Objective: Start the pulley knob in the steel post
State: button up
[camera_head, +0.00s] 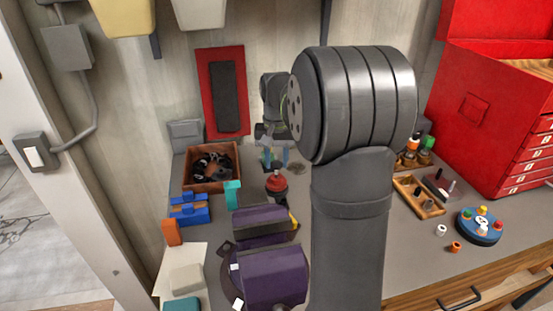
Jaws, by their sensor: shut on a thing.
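My gripper (276,158) is small in the picture, at the back of the bench left of my large arm link. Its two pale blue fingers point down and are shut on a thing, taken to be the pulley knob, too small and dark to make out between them. A red-topped piece with a dark base (277,184) stands just in front of and below the fingers; whether it touches them I cannot tell. I cannot pick out the steel post for certain; the arm hides part of the bench.
A wooden box of black parts (211,167) and blue blocks (189,209) stand left of the gripper. Purple blocks (272,275) are in front. Right of the arm are a wooden tray (433,210), a round blue holder (479,227) and a red cabinet (497,110).

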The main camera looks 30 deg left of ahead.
jog(key=shift+f, duration=1.3)
jog(key=m, duration=0.8)
jog(key=shift+m, duration=2)
jog(key=m, duration=0.4)
jog(key=o, duration=1)
jog(key=shift+o, duration=0.2)
